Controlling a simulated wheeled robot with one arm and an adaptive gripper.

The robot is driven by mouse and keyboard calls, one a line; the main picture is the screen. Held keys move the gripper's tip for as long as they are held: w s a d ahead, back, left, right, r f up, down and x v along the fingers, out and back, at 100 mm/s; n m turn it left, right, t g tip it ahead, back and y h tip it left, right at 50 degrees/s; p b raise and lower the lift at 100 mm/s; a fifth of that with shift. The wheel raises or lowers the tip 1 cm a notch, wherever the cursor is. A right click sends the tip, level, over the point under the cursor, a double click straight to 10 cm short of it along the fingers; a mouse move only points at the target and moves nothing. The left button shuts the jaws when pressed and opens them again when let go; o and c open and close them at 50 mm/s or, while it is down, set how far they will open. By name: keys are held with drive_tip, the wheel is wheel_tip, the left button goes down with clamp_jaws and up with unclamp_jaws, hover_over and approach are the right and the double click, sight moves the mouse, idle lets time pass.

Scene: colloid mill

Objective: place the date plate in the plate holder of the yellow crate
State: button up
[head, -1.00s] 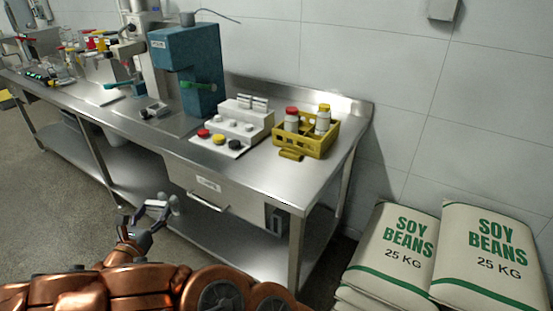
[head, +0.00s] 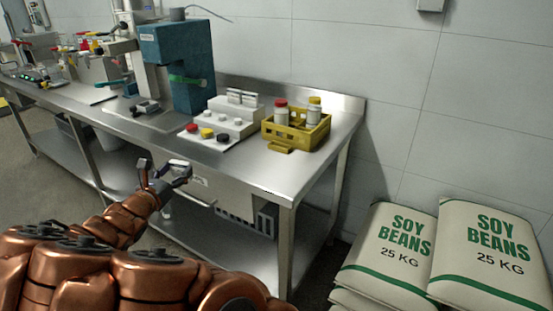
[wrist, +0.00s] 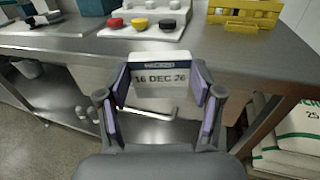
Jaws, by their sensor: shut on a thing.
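The white date plate reading "16 DEC 26" (wrist: 160,78) is upright between the fingers of my gripper (wrist: 160,92), which is shut on it. In the head view my gripper (head: 166,178) is in front of the bench, at about drawer height, left of and lower than the yellow crate. The yellow crate (head: 318,134) stands on the bench's right end with bottles in it. Its plate holder (head: 281,150) juts from the front low on the crate. In the wrist view, the holder (wrist: 240,25) shows at the upper right, apart from the plate.
A white stepped rack with a base of red, yellow and black knobs (head: 207,133) stands left of the crate. The blue machine (head: 178,65) is behind it. The steel bench edge (head: 280,197) and drawer are near my gripper. Soy bean sacks (head: 385,245) lie at right.

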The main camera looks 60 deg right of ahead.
drive_tip(key=s+d+r+m+g+b, duration=0.1)
drive_tip(key=s+d+b, duration=0.1)
drive_tip(key=s+d, duration=0.3)
drive_tip(key=s+d+r+m+g+b, duration=0.1)
drive_tip(key=s+d+g+b, duration=0.1)
drive_tip(key=s+d, duration=0.3)
drive_tip(key=s+d+r+m+g+h+b, duration=0.1)
drive_tip(key=s+d+b, duration=0.1)
drive_tip(key=s+d, duration=0.3)
drive_tip(key=shift+d+r+g, duration=0.1)
drive_tip(key=shift+d+g, duration=0.3)
drive_tip(key=shift+d, duration=0.45)
drive_tip(key=shift+s+d, duration=0.15)
drive_tip(key=shift+d, duration=0.1)
drive_tip(key=b, duration=0.1)
approach(285, 135)
drive_tip(key=d+r, duration=0.3)
drive_tip(key=d, duration=0.1)
drive_tip(key=shift+w+d+r, duration=0.15)
drive_tip(key=shift+w+r, duration=0.1)
drive_tip(key=shift+r, duration=0.1)
drive_tip(key=shift+f+b, duration=0.4)
drive_tip(key=shift+f, duration=1.35)
drive_tip(key=shift+f, duration=0.3)
